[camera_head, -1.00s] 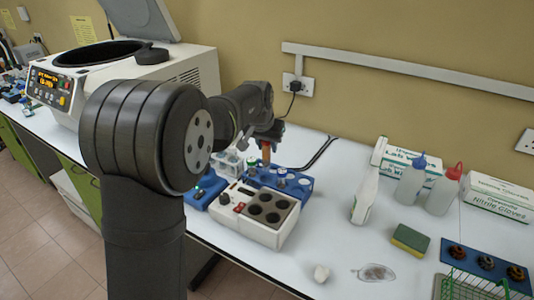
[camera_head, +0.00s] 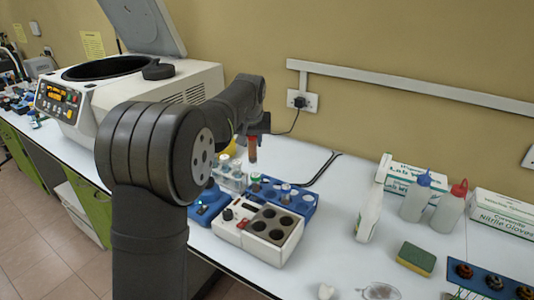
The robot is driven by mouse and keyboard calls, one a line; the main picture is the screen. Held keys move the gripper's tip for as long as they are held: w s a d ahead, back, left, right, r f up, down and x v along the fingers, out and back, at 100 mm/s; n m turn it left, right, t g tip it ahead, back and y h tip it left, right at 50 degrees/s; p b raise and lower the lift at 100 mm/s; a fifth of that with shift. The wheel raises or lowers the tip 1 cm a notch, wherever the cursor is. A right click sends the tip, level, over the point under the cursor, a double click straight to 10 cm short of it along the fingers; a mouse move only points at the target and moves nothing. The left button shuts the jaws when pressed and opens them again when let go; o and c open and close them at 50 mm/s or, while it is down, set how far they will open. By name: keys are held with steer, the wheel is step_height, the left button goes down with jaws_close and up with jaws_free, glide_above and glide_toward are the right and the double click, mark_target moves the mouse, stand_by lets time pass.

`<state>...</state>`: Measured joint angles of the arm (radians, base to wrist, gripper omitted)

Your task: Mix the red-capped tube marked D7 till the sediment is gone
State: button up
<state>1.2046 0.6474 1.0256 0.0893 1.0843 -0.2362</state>
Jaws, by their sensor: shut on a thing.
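My gripper (camera_head: 255,132) is shut on a tube (camera_head: 253,154) with a reddish upper part and brown contents. It holds the tube upright in the air, above the far side of the blue rack (camera_head: 308,207). The tube's mark and any sediment are too small to make out, and its top is partly hidden by the gripper. A small blue device (camera_head: 206,208) sits left of the white block unit; my arm partly hides it.
A white unit (camera_head: 233,232) with several dark wells stands in front of the blue rack. A clear rack of vials (camera_head: 231,180) is behind. The open-lidded centrifuge (camera_head: 190,80) is at the back left. Bottles, boxes and a sponge (camera_head: 416,258) are at the right.

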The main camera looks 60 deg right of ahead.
steer(key=w+a+r, duration=0.3)
steer(key=w+a, duration=0.7)
steer(key=w, duration=0.2)
steer(key=shift+s+f, duration=0.15)
steer(key=shift+f, duration=4.05)
steer(key=shift+f, duration=0.4)
stand_by(1.4)
step_height(320, 180, up, 9)
stand_by(0.9)
